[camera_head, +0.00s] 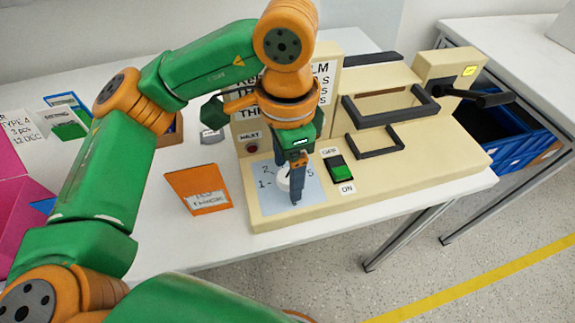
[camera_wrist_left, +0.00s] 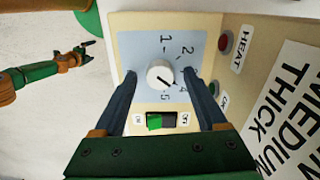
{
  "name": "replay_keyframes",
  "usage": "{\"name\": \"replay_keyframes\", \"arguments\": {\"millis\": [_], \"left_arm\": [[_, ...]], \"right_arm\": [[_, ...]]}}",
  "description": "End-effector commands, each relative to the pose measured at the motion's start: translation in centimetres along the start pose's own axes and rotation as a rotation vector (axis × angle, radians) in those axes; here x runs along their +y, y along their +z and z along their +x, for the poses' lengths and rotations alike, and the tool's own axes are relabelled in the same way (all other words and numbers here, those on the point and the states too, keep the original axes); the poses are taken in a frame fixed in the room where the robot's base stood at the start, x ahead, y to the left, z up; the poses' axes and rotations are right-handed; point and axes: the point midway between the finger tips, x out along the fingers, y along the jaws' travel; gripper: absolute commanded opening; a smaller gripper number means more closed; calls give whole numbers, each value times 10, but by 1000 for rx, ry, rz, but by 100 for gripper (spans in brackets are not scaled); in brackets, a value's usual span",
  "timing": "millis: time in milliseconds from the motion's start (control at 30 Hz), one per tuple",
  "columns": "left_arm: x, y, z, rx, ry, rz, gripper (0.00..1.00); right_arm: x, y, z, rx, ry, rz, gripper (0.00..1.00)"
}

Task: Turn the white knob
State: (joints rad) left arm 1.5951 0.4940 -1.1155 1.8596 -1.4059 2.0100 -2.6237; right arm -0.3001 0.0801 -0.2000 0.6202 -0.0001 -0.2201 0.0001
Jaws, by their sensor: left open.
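The white knob (camera_wrist_left: 159,73) sits on a light blue dial plate (camera_wrist_left: 140,45) with printed numbers, on the beige machine. Its dark mark points toward the 4 and 5 side in the left wrist view. In the head view the knob (camera_head: 283,184) is partly hidden by my left gripper (camera_head: 296,185). That gripper is open and points down at the dial. In the left wrist view its fingers (camera_wrist_left: 160,78) stand on either side of the knob, with gaps visible. Another gripper, apparently my right (camera_wrist_left: 88,46), shows small at the left of that view; its opening is unclear.
A green and black rocker switch (camera_head: 340,168) is beside the dial, and a red button (camera_wrist_left: 225,42) labelled HEAT is near it. An orange label stand (camera_head: 198,190) stands left of the machine (camera_head: 420,160). Dark handles (camera_head: 390,105) rise on its top. A blue crate (camera_head: 515,135) is at right.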

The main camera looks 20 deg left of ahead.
Motion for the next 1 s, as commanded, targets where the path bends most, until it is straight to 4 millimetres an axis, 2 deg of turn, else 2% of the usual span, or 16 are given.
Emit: {"name": "replay_keyframes", "arguments": {"millis": [67,300,400,1000], "left_arm": [[0,0,-4,1,-1,0,74],[0,0,-56,3,-4,-2,74],[0,0,-68,1,-2,-2,74],[0,0,-71,0,0,0,74]], "right_arm": [[0,0,-2,0,0,0,100],[0,-2,-18,0,0,0,100],[0,-2,-22,0,0,0,100],[0,-3,-21,2,0,0,100]]}}
